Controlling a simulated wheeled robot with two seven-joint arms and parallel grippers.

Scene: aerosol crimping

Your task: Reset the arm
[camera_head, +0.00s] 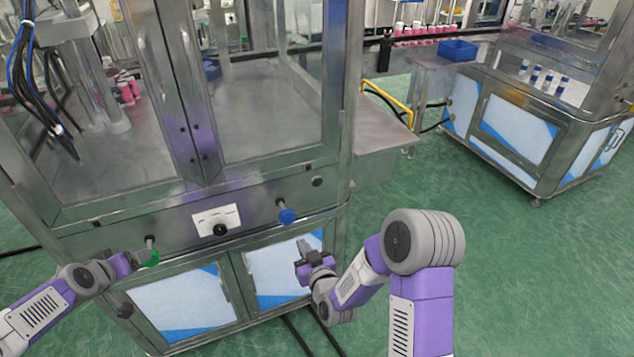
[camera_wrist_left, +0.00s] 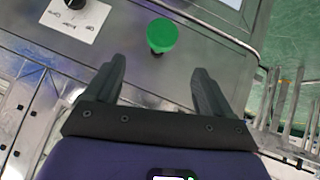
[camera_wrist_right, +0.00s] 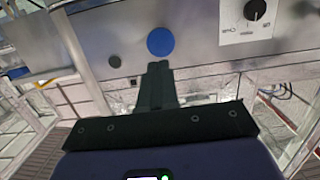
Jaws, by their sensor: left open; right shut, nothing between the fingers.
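My right gripper (camera_head: 306,258) is low in front of the machine's cabinet doors in the head view. In the right wrist view its fingers (camera_wrist_right: 157,75) are together and empty, with the tips just below the blue button (camera_wrist_right: 160,41). The blue button also shows in the head view (camera_head: 287,214), above and left of the gripper. My left gripper is at the left of the head view, beside the green button (camera_head: 152,258). In the left wrist view its fingers (camera_wrist_left: 160,85) are apart with nothing between them. The green button (camera_wrist_left: 161,35) stands beyond the gap between the fingertips.
The machine's front panel (camera_head: 180,235) carries a dial (camera_head: 219,229) on a white plate between the buttons. A second machine (camera_head: 540,110) stands at the back right, with a blue bin (camera_head: 457,50) at its left. The green floor (camera_head: 510,280) at the right is clear.

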